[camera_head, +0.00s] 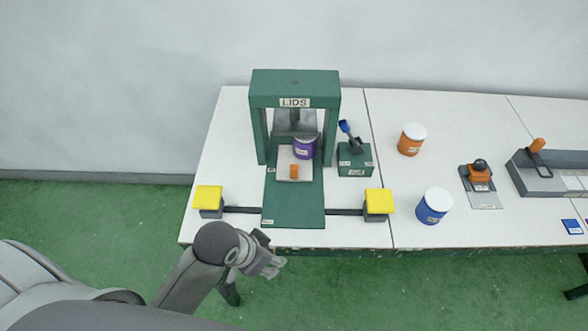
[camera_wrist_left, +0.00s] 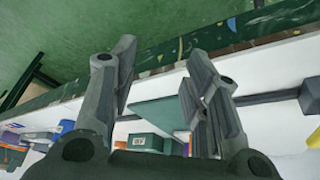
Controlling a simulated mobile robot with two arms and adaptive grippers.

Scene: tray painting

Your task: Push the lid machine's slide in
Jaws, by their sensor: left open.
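The green lid machine (camera_head: 294,80), marked LIDS, stands at the left of the table. Its pale slide (camera_head: 284,164) lies on the green base (camera_head: 293,210), sticking out in front of the arch. The slide has an orange handle (camera_head: 294,171) at its front. A purple can (camera_head: 304,150) with a white top stands at the slide's back right, by the arch opening. My left gripper (camera_head: 272,264) is in front of the table's front edge, apart from the machine. In the left wrist view it is open and empty (camera_wrist_left: 160,55). My right gripper is not in view.
Yellow-topped blocks (camera_head: 208,197) (camera_head: 379,201) flank the base on dark bars. A green box (camera_head: 355,161) with a blue-tipped tool stands right of the machine. Orange (camera_head: 410,145) and blue (camera_head: 432,210) cans stand farther right. The table front edge lies between my gripper and the machine.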

